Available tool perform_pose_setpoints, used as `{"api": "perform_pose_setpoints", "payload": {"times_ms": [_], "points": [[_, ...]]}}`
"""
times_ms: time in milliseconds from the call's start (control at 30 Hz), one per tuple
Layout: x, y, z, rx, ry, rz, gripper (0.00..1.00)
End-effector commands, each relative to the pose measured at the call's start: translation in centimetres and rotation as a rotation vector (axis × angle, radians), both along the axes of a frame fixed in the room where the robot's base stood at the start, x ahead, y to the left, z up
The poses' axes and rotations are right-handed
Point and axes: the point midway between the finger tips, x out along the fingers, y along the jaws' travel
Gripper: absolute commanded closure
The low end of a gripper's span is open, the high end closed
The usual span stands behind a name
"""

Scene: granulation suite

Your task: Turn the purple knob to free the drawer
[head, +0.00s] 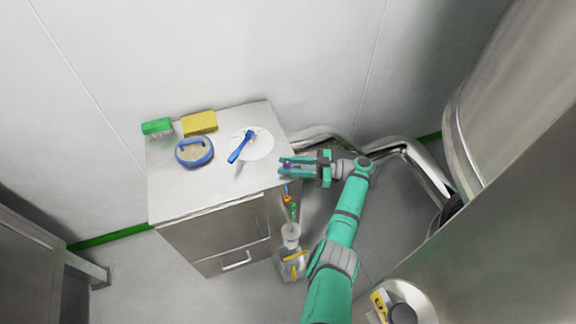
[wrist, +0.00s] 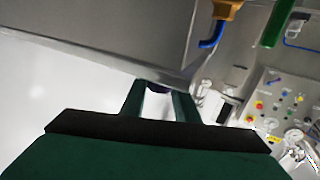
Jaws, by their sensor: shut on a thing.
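My gripper (head: 284,168) is at the upper right side of the steel cabinet (head: 185,200), its teal fingers pointing left. It is shut on the purple knob (head: 288,164), of which only a small dark purple bit shows between the fingers. In the wrist view the knob (wrist: 157,87) sits between the two fingertips, against the cabinet's edge. The fingers hide most of it, so its turn angle cannot be told. The drawer front (head: 222,230) with a pale bar handle (head: 236,261) is on the cabinet's front and looks closed.
On the cabinet top are a green brush (head: 157,126), a yellow sponge (head: 199,122), a blue-rimmed round item (head: 194,152) and a white plate (head: 262,148) with a blue brush (head: 240,147). Steel pipes (head: 400,148) run behind my arm. A clear bin (head: 288,268) stands right of the cabinet.

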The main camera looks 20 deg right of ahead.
Motion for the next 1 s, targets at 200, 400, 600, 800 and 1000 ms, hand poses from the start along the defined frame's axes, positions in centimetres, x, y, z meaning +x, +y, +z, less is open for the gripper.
{"api": "perform_pose_setpoints", "payload": {"times_ms": [200,400,600,800,1000], "points": [[-0.03,0.22,-0.16,0.0,0.003,0.03,0.95],[-0.04,0.26,-0.22,-0.001,0.004,0.035,0.95],[-0.05,0.29,-0.25,-0.001,0.005,0.036,0.95],[-0.04,0.24,-0.22,-0.001,0.004,0.034,0.53],[-0.01,0.15,-0.12,0.0,0.002,0.033,0.53]]}}
